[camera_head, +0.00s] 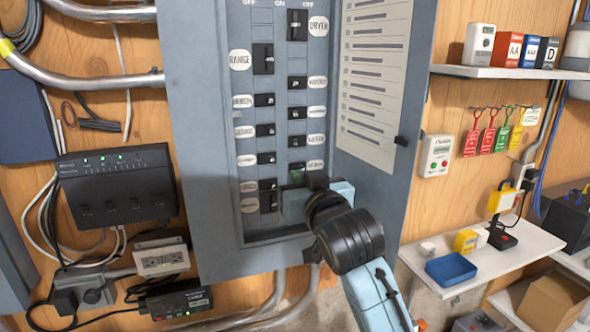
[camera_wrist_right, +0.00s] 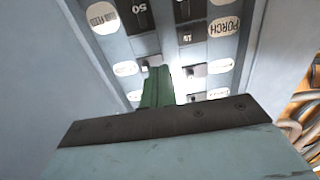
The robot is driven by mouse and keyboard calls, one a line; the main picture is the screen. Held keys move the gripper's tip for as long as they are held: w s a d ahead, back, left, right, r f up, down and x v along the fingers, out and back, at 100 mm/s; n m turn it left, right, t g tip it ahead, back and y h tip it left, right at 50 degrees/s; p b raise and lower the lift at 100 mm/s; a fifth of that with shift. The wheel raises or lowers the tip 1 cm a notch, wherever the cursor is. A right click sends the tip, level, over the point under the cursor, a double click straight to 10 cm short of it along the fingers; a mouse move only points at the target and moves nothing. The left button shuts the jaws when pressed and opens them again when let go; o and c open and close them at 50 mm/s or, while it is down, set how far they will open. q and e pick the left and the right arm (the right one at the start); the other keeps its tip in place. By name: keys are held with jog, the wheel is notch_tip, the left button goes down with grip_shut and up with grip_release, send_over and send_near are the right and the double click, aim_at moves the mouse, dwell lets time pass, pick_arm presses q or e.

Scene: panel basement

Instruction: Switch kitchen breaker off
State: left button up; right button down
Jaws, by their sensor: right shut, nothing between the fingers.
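The grey breaker panel (camera_head: 200,130) is open, with two columns of black breakers. The RANGE label (camera_head: 240,60) and DRYER label (camera_head: 318,26) can be read; the smaller labels are blurred, so I cannot tell which breaker is the kitchen one. My right gripper (camera_head: 284,204) is at the lower part of the panel, by the bottom breakers, and hides part of the right column. In the right wrist view its green fingers (camera_wrist_right: 157,88) are shut and empty, between the two breaker columns. A PORCH label (camera_wrist_right: 224,27) shows there. Whether the fingers touch a breaker is unclear. My left gripper is out of view.
The panel door with a printed list (camera_head: 375,80) stands open at the right. A black router (camera_head: 115,185) and an outlet box (camera_head: 160,260) are at the left. Shelves (camera_head: 485,265) with small items are at the right.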

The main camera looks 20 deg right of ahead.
jog(key=s, duration=0.5)
jog(key=shift+d, duration=0.1)
dwell(0.3)
